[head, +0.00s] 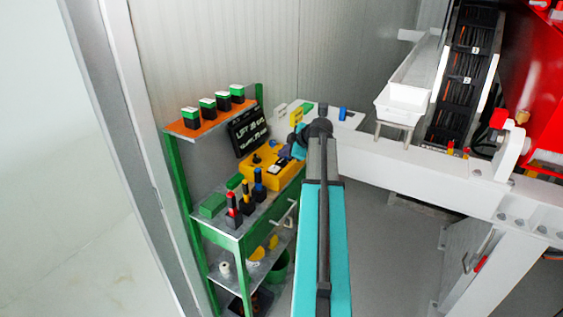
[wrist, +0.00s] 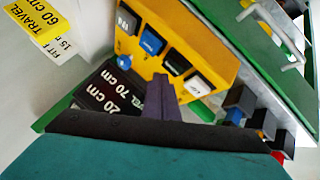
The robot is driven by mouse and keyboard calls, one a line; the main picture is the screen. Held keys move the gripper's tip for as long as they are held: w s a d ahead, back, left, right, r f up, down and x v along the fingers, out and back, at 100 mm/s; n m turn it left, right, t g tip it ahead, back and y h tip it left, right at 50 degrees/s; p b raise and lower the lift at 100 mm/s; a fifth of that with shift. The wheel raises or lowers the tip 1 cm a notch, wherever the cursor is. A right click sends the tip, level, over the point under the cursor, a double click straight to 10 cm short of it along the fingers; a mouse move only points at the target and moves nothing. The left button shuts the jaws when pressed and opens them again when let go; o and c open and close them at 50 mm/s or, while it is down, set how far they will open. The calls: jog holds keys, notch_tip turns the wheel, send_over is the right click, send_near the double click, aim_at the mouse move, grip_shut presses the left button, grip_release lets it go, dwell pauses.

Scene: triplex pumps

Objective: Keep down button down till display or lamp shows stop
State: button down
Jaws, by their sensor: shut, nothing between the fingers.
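A yellow control box (head: 258,178) sits on the green bench. It fills the top middle of the wrist view (wrist: 165,70), with a row of several dark, blue and pale buttons and small labels too blurred to read, so I cannot tell which is the down button. Contact cannot be told.
The green bench (head: 235,232) carries several upright coloured-top tools and green blocks. An orange shelf (head: 190,127) above holds several green-topped blocks. A yellow "TRAVEL 60 cm" label (wrist: 35,20) is on the wall side. A white beam (head: 430,170) runs right of my arm.

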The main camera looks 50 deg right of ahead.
aim_at(284, 162)
jog(key=shift+f+b, duration=0.95)
jog(key=shift+b, duration=0.3)
dwell(1.8)
jog(key=shift+r, duration=0.15)
dwell(1.3)
jog(key=shift+r, duration=0.8)
jog(key=shift+r, duration=0.15)
jog(key=shift+r+p, duration=0.7)
jog(key=shift+r, duration=1.65)
